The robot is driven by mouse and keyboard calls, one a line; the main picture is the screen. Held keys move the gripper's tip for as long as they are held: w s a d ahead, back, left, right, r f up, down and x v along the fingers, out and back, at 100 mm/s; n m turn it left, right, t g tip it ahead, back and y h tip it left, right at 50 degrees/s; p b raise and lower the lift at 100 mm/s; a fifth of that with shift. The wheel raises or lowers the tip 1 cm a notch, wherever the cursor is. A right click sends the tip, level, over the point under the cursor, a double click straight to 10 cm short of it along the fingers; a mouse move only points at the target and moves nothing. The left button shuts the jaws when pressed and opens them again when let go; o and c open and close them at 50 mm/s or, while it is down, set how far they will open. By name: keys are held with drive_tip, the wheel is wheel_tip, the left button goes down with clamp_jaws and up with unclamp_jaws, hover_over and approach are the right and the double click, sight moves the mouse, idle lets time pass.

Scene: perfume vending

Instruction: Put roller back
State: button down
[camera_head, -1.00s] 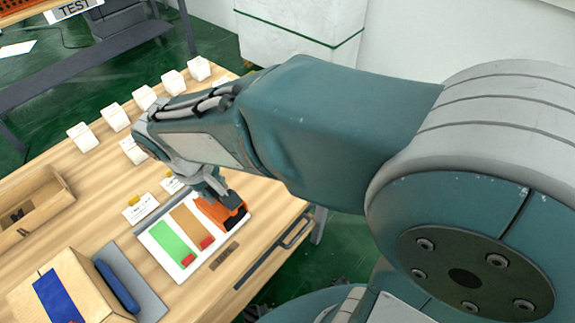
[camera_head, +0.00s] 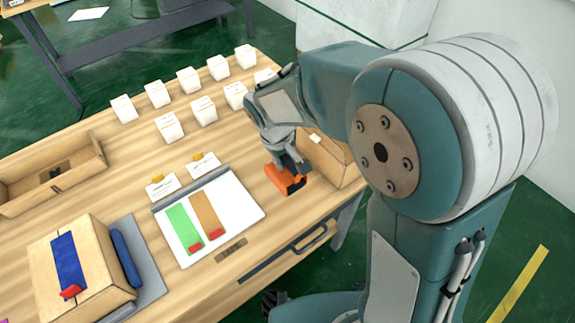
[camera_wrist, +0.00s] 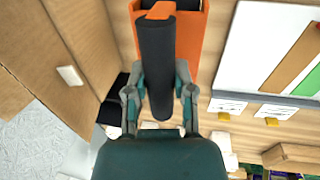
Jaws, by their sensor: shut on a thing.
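The roller, an orange body with a black cylinder-shaped part, is in my gripper (camera_head: 284,163). In the head view its orange part (camera_head: 284,181) is low over the table between the white board and a cardboard box; whether it touches the table I cannot tell. In the wrist view the fingers of my gripper (camera_wrist: 159,92) are shut on the black part (camera_wrist: 157,60), one on each side. The orange body (camera_wrist: 190,45) lies behind it, partly hidden. The white board (camera_head: 240,205) carries a green strip (camera_head: 183,226) and a brown strip (camera_head: 205,212), each with a red end.
The open-sided cardboard box (camera_head: 330,160) stands close right of my gripper. Several white boxes (camera_head: 204,112) stand at the back of the table. Two small cards (camera_head: 162,187) lie behind the board. A cardboard box with blue tape (camera_head: 75,265) and an open tray (camera_head: 55,180) are at left.

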sight(285, 172)
drive_tip(key=f, duration=0.2)
drive_tip(key=w+f, duration=0.1)
drive_tip(key=f, duration=0.1)
drive_tip(key=w+f, duration=0.1)
drive_tip(key=shift+w+a+f, duration=0.25)
drive_tip(key=shift+a+f, duration=0.15)
drive_tip(key=shift+d+f, duration=0.2)
drive_tip(key=shift+f, duration=0.1)
drive_tip(key=shift+d, duration=0.35)
drive_tip(key=shift+a+f, duration=0.35)
drive_tip(key=shift+f, duration=0.05)
drive_tip(key=shift+s+d+f, duration=0.15)
drive_tip(key=shift+s+f, duration=0.05)
drive_tip(key=shift+f, duration=0.15)
drive_tip(key=shift+c, duration=2.3)
unclamp_jaws()
drive_tip(key=shift+w+a, duration=0.1)
drive_tip(key=shift+a, duration=0.1)
drive_tip(key=shift+r, duration=0.1)
